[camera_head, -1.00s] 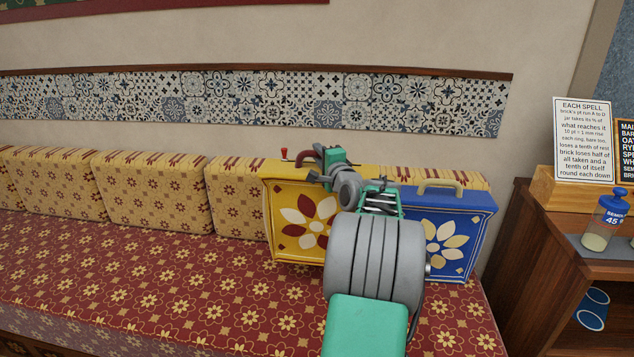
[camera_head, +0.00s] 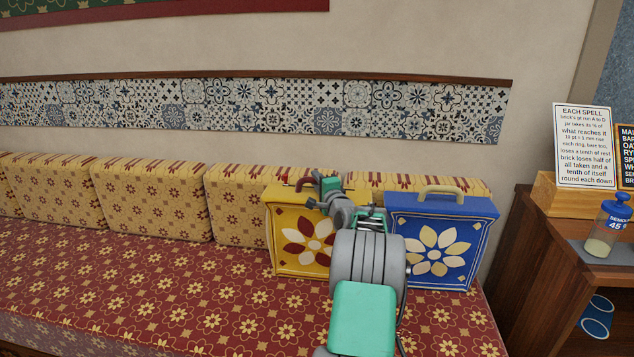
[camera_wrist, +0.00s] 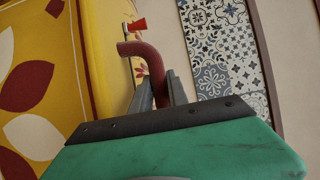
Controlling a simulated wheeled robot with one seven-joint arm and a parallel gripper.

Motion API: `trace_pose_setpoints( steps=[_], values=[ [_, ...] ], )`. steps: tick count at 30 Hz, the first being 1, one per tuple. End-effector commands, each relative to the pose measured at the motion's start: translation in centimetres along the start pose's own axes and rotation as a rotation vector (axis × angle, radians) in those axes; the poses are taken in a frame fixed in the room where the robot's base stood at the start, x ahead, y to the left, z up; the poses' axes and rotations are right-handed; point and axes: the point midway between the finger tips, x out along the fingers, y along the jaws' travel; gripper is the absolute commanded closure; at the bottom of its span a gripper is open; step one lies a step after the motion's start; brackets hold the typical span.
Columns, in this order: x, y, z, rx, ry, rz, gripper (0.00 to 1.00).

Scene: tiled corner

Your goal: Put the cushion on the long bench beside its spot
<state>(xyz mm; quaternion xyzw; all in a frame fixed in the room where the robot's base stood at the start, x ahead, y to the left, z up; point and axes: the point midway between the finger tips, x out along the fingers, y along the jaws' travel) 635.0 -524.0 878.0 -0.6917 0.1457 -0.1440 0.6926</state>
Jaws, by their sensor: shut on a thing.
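A yellow case-like cushion (camera_head: 292,238) with a red-and-cream flower and a dark red handle (camera_head: 304,183) is upright on the long bench (camera_head: 150,285), against the patterned back cushions. Its lower edge looks at or very near the seat; contact is unclear. My gripper (camera_head: 315,187) is shut on the handle. In the wrist view, the fingers (camera_wrist: 161,92) are at the dark red handle (camera_wrist: 145,62), beside the yellow cushion (camera_wrist: 88,60). A blue cushion (camera_head: 438,252) with a cream flower and cream handle stands to the right. My arm hides the space between them.
Yellow patterned back cushions (camera_head: 150,202) line the wall, below a tile band (camera_head: 250,108). A wooden cabinet (camera_head: 545,265) with a sign (camera_head: 585,145) and a jar (camera_head: 607,228) stands at the right. The bench seat left of the yellow cushion is clear.

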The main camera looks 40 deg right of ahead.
Motion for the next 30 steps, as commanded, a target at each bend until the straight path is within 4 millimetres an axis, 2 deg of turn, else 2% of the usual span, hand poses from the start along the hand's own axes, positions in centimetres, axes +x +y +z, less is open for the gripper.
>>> trace_pose_setpoints(
  steps=[3,4,11,20,23,30],
  values=[
    [0.0,0.1,0.0,-0.001,0.0,-0.004,1.0],
    [0.0,0.3,0.0,0.0,0.0,0.001,0.78],
    [0.0,0.3,0.0,0.0,0.0,0.001,0.59],
    [0.0,-0.3,0.0,0.0,0.0,0.0,0.58],
    [-1.4,-0.1,-0.1,0.001,0.001,0.001,0.58],
    [-7.5,-0.1,-0.2,0.002,0.004,0.002,0.58]
  ],
)
